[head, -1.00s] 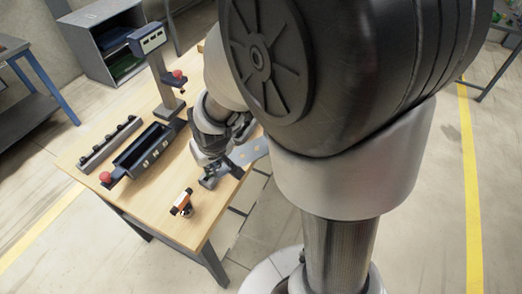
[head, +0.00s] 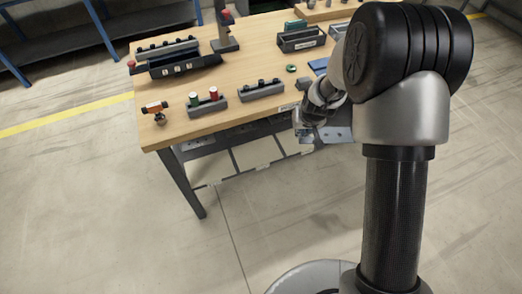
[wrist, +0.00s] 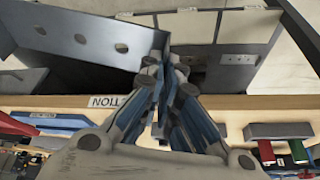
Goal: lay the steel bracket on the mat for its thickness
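The steel bracket is a grey bent plate with round holes. In the wrist view the bracket (wrist: 88,42) reaches out to the upper left from between my fingers. My gripper (wrist: 160,88) appears shut on its edge. In the head view my gripper (head: 305,130) hangs just off the table's front edge, and the bracket (head: 338,134) sticks out to its right, clear of the tabletop. A flat blue patch (head: 318,66) on the table, partly behind my arm, may be the mat; I cannot tell for sure.
Floor in front is clear.

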